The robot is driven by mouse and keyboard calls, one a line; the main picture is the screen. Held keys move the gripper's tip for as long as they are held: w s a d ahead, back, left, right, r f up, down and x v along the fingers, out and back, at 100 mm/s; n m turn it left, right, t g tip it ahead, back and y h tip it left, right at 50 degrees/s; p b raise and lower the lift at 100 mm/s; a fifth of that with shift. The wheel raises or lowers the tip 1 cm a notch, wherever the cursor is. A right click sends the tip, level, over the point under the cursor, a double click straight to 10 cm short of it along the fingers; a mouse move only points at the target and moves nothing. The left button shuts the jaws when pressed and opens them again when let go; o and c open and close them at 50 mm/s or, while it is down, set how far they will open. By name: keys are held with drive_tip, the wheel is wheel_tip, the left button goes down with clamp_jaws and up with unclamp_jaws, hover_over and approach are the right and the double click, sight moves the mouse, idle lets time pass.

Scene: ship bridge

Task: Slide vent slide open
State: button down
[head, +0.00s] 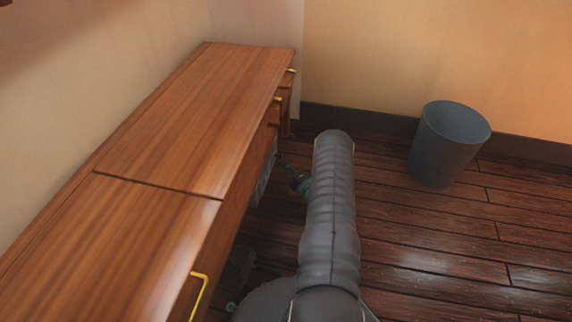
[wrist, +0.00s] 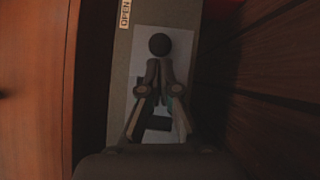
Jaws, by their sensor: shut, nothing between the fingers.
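In the wrist view, a dark round knob (wrist: 159,44) stands on a pale plate (wrist: 145,38), which I take for the vent slide. The plate lies on a grey-green panel (wrist: 118,75) with an "OPEN" label (wrist: 125,13) near its upper left. My gripper (wrist: 160,64) is shut and empty, its fingertips just below the knob in the picture. I cannot tell whether they touch it. The fingers hide part of the plate and a dark patch on it. In the head view, a grey part (head: 265,180) shows low on the cabinet's side, mostly hidden.
A long wooden cabinet (head: 180,130) with yellow handles (head: 199,292) runs along the left wall. A grey bin (head: 447,145) stands on the plank floor (head: 430,235) at the right. The floor between my arm and the bin is clear.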

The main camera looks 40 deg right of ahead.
drive_tip(key=shift+s+a+f+p, duration=0.15)
drive_tip(key=shift+s+f, duration=0.15)
drive_tip(key=shift+s, duration=1.7)
drive_tip(key=shift+s+a+f+p, duration=0.15)
drive_tip(key=shift+s+f, duration=0.15)
drive_tip(key=shift+s, duration=1.75)
drive_tip(key=shift+s+a+f+p, duration=0.15)
drive_tip(key=shift+s+f, duration=0.15)
drive_tip(key=shift+s, duration=1.7)
